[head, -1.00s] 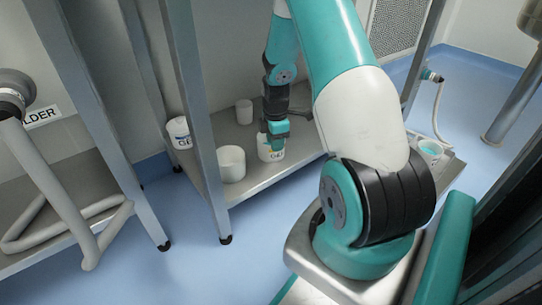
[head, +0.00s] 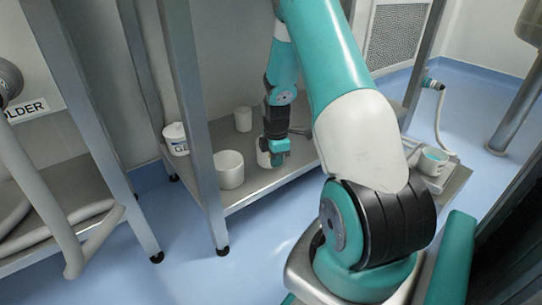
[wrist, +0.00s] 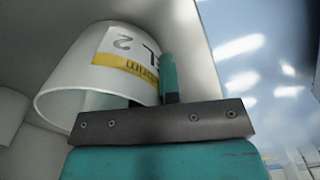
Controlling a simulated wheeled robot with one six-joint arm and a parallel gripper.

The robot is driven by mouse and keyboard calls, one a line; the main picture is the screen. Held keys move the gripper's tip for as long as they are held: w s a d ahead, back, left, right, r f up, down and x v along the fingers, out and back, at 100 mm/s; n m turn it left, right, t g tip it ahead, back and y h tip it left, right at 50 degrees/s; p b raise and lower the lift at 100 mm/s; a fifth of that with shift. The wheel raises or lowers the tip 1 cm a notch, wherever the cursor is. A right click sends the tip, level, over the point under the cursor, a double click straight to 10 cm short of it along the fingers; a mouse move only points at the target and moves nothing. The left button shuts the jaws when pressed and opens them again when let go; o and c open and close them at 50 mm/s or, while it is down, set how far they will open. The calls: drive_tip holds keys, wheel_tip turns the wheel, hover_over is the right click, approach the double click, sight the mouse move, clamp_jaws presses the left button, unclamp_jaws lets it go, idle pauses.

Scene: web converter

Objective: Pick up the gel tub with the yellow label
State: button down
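The gel tub with the yellow label (wrist: 102,72) is a white tub close up in the wrist view, its lettering upside down there. In the head view its white side (head: 263,153) shows at the left of my gripper (head: 279,147), which hides the rest. My gripper also shows in the wrist view (wrist: 165,80). One teal finger stands against the tub's outer side, near the middle of the gripper bar. The other finger is hidden by the tub. The gripper looks shut on the tub's wall.
The metal shelf (head: 262,181) also holds a plain white tub (head: 229,170), a smaller white cup (head: 243,119) and another labelled tub (head: 177,139) at the left. A steel post (head: 190,110) stands at the front. A cup of blue liquid (head: 433,161) is at the right.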

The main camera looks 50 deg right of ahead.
idle(0.4)
wheel_tip(320, 180, up, 20)
drive_tip(key=p, duration=1.2)
